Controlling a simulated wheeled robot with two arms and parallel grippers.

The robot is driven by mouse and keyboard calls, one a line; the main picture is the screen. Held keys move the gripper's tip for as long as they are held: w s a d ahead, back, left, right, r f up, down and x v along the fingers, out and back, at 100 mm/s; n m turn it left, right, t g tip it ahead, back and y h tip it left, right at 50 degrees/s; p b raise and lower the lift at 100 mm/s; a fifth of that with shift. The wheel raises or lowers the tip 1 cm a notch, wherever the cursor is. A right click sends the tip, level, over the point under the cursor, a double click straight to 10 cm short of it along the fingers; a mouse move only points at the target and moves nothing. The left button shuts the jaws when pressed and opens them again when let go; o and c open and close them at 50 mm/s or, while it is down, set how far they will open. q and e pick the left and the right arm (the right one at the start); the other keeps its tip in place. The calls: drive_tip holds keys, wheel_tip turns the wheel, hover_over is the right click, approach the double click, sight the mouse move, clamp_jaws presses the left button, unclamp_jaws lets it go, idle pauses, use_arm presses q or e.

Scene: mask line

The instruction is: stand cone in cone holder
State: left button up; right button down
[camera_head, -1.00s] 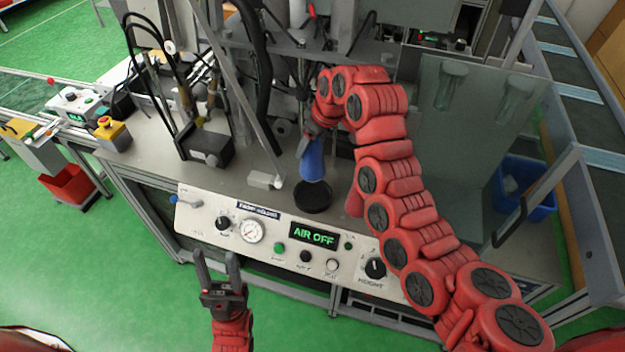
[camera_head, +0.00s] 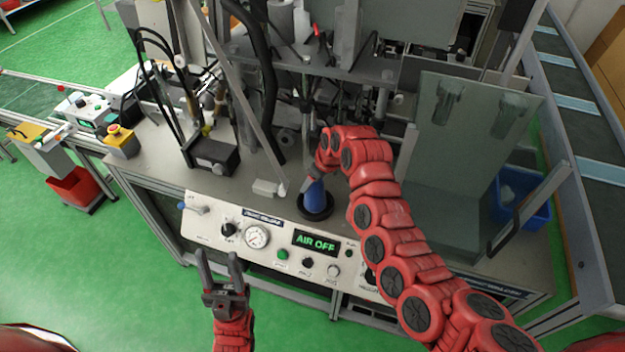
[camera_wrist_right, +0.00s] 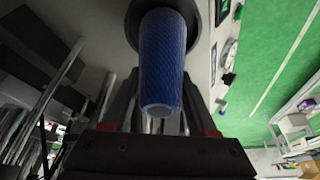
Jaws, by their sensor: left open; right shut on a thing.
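The blue cone (camera_head: 316,197) is upright at the front of the bench, with its lower end inside the outline of the round black cone holder (camera_head: 328,212). My right gripper (camera_head: 314,179) is shut on the cone's upper part. In the right wrist view the blue cone (camera_wrist_right: 163,58) points away between my fingers toward the dark holder (camera_wrist_right: 134,24). I cannot tell how deep it sits in the holder. My left gripper (camera_head: 219,262) is open and empty in front of the control panel.
The control panel (camera_head: 268,243) with an "AIR OFF" display runs along the bench's front edge. A black box with cables (camera_head: 212,156) stands left, and a slanted grey bar (camera_head: 245,105) rises close to the holder. A clear guard (camera_head: 455,150) stands right.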

drive_tip(key=shift+c, duration=1)
unclamp_jaws()
drive_tip(key=b+v, duration=0.3)
drive_tip(key=v, duration=0.5)
drive_tip(key=shift+p+v, duration=0.3)
drive_tip(key=shift+v, duration=1.85)
drive_tip(key=shift+a+f, duration=0.1)
